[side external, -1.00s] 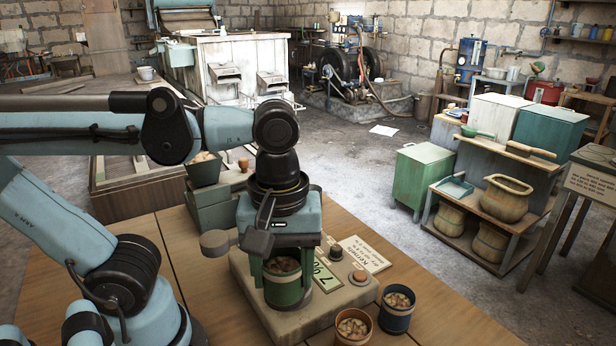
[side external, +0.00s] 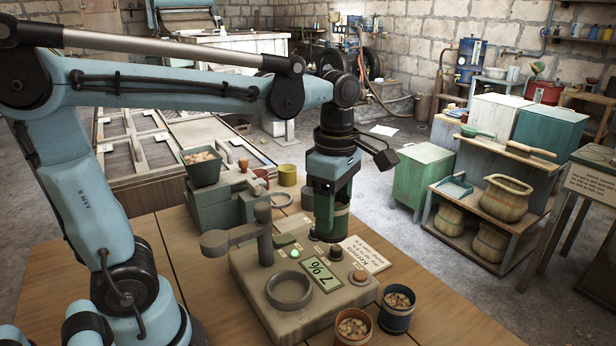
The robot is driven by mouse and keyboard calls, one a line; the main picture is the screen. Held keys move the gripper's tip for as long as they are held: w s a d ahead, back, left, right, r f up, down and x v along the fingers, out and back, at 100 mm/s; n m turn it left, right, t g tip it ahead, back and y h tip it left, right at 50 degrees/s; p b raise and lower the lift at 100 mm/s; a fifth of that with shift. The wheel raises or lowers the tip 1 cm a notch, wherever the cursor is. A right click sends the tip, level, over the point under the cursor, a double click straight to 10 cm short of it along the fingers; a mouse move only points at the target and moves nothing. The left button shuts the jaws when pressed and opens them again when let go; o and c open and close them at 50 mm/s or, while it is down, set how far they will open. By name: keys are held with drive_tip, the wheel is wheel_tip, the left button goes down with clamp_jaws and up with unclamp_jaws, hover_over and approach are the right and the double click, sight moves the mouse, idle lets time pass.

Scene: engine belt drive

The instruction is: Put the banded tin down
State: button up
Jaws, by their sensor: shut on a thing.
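The banded tin (side external: 341,222), green with a paler band, hangs upright in my gripper (side external: 331,210). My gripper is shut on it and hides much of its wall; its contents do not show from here. The tin is over the back right of the beige meter (side external: 240,262), near the printed card (side external: 365,254). Whether its base touches anything is hard to tell. The round ring holder (side external: 289,303) on the meter's front left is empty. The meter's display (side external: 320,275) is lit and a green light (side external: 295,253) glows.
A brown cup (side external: 353,340) and a blue cup (side external: 396,318), both filled with kernels, stand at the table's front. A green machine with a hopper (side external: 204,173), a red mug (side external: 261,178) and a yellow tin (side external: 287,175) are at the back. Bare wood lies right of the meter.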

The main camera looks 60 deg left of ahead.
drive_tip(key=w+a+f+n, duration=0.2)
drive_tip(key=w+a+n, duration=0.1)
drive_tip(key=a, duration=0.3)
drive_tip(key=w+a+f+n, duration=0.2)
drive_tip(key=w+a+n, duration=0.15)
drive_tip(key=a, duration=0.25)
approach(295, 226)
drive_tip(key=shift+f, duration=2.05)
drive_tip(key=shift+f, duration=0.1)
drive_tip(key=o, duration=1.2)
